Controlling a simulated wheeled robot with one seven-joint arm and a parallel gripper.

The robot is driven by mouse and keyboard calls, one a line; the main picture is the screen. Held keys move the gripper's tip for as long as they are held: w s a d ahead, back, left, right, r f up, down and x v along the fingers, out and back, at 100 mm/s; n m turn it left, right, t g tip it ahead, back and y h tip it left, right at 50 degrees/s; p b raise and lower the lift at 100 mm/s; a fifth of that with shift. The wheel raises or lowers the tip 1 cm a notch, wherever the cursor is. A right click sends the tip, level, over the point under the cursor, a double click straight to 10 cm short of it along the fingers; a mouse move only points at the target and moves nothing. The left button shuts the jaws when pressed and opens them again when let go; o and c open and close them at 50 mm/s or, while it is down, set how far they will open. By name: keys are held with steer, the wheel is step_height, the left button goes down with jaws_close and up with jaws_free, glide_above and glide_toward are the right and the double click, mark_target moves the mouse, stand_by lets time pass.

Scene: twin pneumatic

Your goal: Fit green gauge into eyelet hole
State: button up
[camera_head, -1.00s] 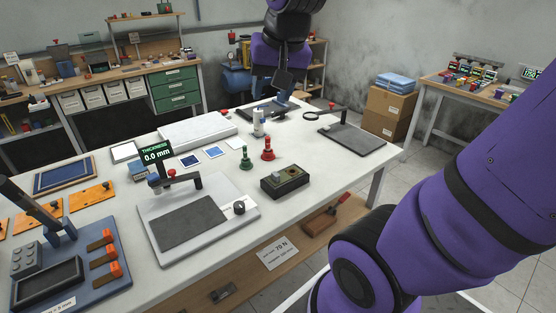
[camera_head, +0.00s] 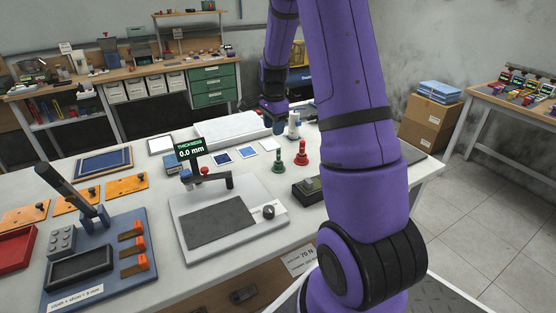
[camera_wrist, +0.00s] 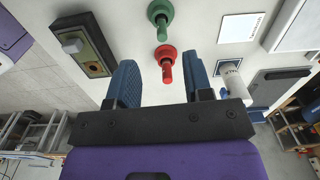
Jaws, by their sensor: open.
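The green gauge (camera_head: 278,160) stands upright on the white table, with its wide end down. It also shows at the top of the wrist view (camera_wrist: 160,12). A similar red gauge (camera_head: 301,154) stands beside it and is nearer to my jaws in the wrist view (camera_wrist: 166,60). A dark block with a brass-coloured top plate (camera_wrist: 95,45) has a small dark round hole and a silver knob; I cannot tell whether this is the eyelet. My gripper (camera_wrist: 160,82) is open and empty, its blue fingers apart.
A thickness tester (camera_head: 222,222) with a display reading 0.0 mm stands at the front. A white slab (camera_head: 232,130) lies behind it. A white cylinder (camera_head: 294,127) stands near the gauges. A blue fixture with a lever (camera_head: 84,265) is at the left.

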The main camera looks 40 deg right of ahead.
mark_target(278, 149)
steer(key=shift+m, duration=0.4)
steer(key=f, duration=0.3)
steer(key=d+f, duration=0.1)
steer(key=f, duration=0.2)
steer(key=shift+d+f, duration=0.2)
steer(key=shift+f, duration=0.1)
steer(key=shift+s+d+f, duration=0.1)
steer(key=shift+f, duration=1.4)
steer(key=shift+d+f, duration=0.1)
steer(key=shift+f, duration=1.35)
jaws_close()
